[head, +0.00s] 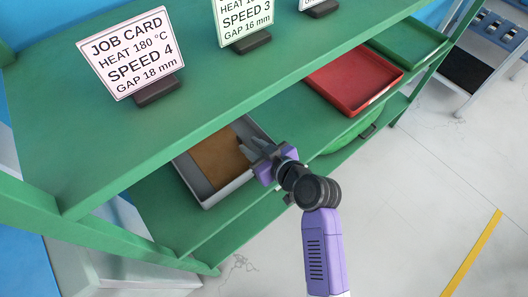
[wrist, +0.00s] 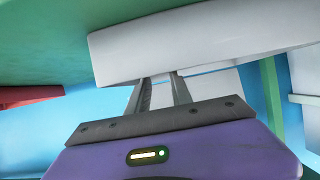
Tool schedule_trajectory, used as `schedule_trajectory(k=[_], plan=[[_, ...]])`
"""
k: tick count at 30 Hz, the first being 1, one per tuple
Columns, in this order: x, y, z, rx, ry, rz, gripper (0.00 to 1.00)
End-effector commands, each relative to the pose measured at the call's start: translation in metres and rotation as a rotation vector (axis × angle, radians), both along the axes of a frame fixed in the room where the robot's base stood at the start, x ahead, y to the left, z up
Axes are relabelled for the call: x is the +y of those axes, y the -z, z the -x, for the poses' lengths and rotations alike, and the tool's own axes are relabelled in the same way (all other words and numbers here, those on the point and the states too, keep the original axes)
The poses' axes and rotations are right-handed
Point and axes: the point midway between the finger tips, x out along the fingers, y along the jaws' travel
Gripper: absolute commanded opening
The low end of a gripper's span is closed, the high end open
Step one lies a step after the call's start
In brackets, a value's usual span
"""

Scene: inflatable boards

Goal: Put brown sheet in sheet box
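A brown sheet (head: 217,157) lies flat inside a grey open box (head: 228,188) on the middle green shelf, partly hidden by the shelf above. The box's pale wall also shows in the wrist view (wrist: 205,40). My gripper (head: 246,148) is at the box's right side, with its fingers reaching over the near right rim area. In the wrist view its two fingers (wrist: 160,78) stand apart with nothing seen between them. Their tips end at the edge of the box wall, and I cannot tell whether they touch it.
The upper shelf (head: 215,95) overhangs the box and carries job cards, one reading SPEED 4 (head: 130,55). A red tray (head: 352,78) and a green tray (head: 408,42) sit farther right. A round green thing (head: 350,138) is below the red tray. The floor (head: 420,190) at right is clear.

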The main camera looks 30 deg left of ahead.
Motion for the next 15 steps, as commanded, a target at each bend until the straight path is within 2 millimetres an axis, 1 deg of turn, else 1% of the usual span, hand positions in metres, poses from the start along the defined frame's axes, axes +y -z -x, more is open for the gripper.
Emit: schedule_trajectory(k=[1, 6, 10, 15], plan=[[-0.01, -0.005, 0.004, 0.0, 0.002, -0.001, 0.26], [-0.035, -0.018, 0.014, 0.001, 0.003, 0.0, 0.26], [-0.047, -0.024, 0.019, 0.001, 0.002, -0.001, 0.26], [-0.052, -0.027, 0.022, 0.001, 0.0, -0.001, 0.26]])
